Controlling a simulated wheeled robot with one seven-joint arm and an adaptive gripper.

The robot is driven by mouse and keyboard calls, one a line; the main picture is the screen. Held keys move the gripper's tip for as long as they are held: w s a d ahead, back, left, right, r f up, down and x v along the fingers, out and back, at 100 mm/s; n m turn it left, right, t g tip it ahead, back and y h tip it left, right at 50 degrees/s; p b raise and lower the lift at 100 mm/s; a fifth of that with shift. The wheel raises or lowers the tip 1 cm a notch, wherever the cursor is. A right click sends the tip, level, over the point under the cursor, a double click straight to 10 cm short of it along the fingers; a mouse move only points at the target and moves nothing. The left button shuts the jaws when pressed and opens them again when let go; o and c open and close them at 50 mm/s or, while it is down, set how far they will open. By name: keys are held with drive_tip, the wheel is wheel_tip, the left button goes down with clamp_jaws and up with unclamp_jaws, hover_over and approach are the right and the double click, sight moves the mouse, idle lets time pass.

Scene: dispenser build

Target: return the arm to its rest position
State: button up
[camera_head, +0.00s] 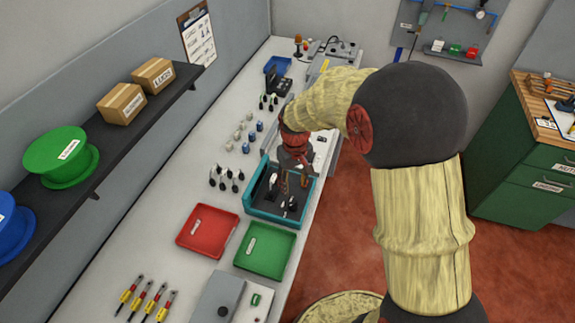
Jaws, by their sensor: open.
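My arm, in a pale yellow sleeve with dark joints, reaches from the lower right to the workbench in the head view. My gripper (292,182) points down over a teal-edged tray (270,219) on the bench. Its fingers are small in the picture and partly merge with the dark tray interior. It is open, and I see nothing held between the fingers. Small dark and white parts (290,205) lie in the tray near it. Whether the fingertips touch the tray is too small to tell.
A red tray (207,231) and a green tray (264,250) lie nearer on the bench. Rows of small bottles (225,178) stand left of the teal tray. A shelf (110,145) with spools and boxes runs along the left wall. A green cabinet (530,170) stands at the right.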

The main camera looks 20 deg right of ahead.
drive_tip(key=s+r+m+t+b, duration=0.1)
drive_tip(key=s+r+b, duration=0.4)
drive_tip(key=s, duration=0.6)
drive_tip(key=s+r+m+t+b, duration=0.1)
drive_tip(key=s+r+t+b, duration=0.3)
drive_tip(key=s+r, duration=0.4)
drive_tip(key=s+b, duration=0.1)
drive_tip(key=s, duration=0.2)
drive_tip(key=shift+s+a+r+t, duration=0.15)
drive_tip(key=shift+r+t, duration=0.05)
drive_tip(key=shift+t, duration=0.1)
drive_tip(key=shift+c, duration=0.4)
